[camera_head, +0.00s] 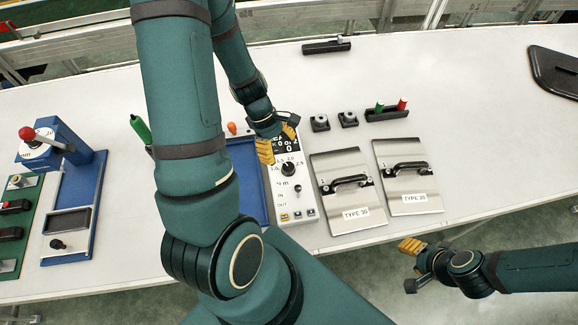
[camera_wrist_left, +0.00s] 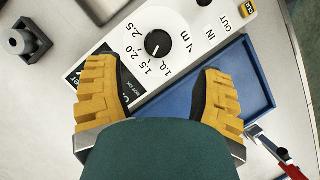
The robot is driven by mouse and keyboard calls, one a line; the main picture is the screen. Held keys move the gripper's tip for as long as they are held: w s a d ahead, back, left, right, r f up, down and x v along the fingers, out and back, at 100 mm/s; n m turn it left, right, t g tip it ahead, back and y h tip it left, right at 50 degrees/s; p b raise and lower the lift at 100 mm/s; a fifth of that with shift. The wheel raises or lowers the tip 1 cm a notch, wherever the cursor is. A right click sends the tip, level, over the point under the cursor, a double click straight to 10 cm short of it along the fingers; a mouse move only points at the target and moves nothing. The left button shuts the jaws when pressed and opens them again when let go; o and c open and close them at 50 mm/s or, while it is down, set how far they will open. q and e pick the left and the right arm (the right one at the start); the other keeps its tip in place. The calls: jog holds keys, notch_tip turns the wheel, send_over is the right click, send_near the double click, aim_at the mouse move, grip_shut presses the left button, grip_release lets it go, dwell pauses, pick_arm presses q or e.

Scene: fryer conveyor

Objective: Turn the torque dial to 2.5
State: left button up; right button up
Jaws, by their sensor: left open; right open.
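The torque dial is a round black knob (camera_head: 289,167) on a white control panel (camera_head: 303,205). In the left wrist view the knob (camera_wrist_left: 158,43) has the marks 1.0, 1.5, 2.0 and 2.5 around it. Its small white pointer line appears to face the 1.5 side, but is hard to read exactly. My left gripper (camera_head: 277,142) is open above the panel's display end, just beyond the dial in the head view. In the left wrist view its yellow fingers (camera_wrist_left: 157,78) are spread wide, with nothing between them; the knob lies ahead of them. My right gripper (camera_head: 413,263) is open and empty, off the table's front edge.
A blue tray (camera_head: 262,205) lies left of the panel. Two metal plates with black handles (camera_head: 327,218) (camera_head: 433,200) lie to its right. Small black blocks (camera_head: 320,123) and a holder with green and red pieces (camera_head: 387,115) stand behind. The table's right side is largely clear.

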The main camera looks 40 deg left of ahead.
aim_at(288, 167)
pick_arm(q)
jog(key=b+x, duration=0.1)
jog(key=x, duration=0.6)
jog(key=shift+w+d+f+b, duration=0.15)
jog(key=shift+f+b, duration=0.25)
grip_shut()
